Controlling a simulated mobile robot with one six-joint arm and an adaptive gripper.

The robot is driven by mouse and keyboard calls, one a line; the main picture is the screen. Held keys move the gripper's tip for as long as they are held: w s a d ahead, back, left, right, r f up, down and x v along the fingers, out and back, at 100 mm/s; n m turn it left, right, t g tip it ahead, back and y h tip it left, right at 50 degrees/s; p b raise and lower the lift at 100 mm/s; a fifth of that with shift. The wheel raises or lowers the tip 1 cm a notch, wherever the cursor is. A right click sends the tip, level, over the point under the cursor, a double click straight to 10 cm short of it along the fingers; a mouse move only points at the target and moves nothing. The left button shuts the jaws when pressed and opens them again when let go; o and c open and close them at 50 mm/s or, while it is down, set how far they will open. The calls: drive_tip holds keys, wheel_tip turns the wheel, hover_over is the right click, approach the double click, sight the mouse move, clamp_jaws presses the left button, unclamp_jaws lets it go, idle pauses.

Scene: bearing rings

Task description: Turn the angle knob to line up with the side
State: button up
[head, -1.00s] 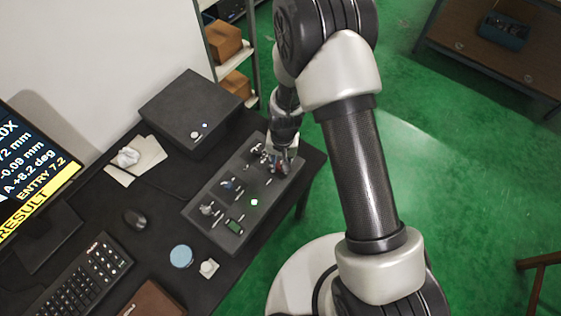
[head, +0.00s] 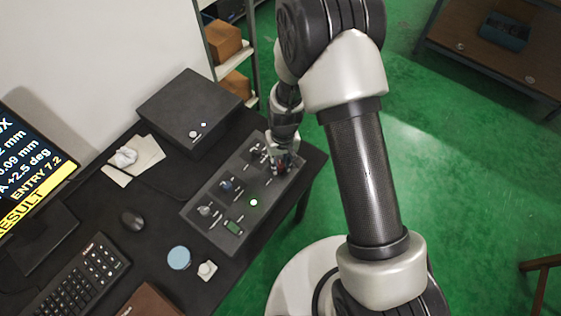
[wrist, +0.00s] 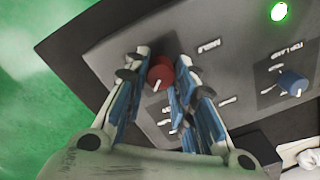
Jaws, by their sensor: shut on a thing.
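The red angle knob (wrist: 161,70) with a white pointer line sits on the dark control panel (wrist: 105,45) in the wrist view. My gripper (wrist: 160,76) is shut on it, with blue-padded fingers on either side. In the head view my gripper (head: 281,166) is over the panel's far right end (head: 211,226) and hides the knob. The monitor (head: 32,165) at the left shows "A +2.5 deg", with a yellow band reading "ENTRY 7.2" and "RESULT".
A blue knob (wrist: 293,82) labelled top lamp and a lit green lamp (wrist: 279,11) are on the same panel. Green floor lies beyond the right edge.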

sight(282, 164)
drive_tip(key=o, duration=1.1)
drive_tip(key=shift+r, duration=0.1)
drive_tip(key=r, duration=1.2)
drive_tip(key=shift+d, duration=0.25)
drive_tip(key=shift+w, duration=0.1)
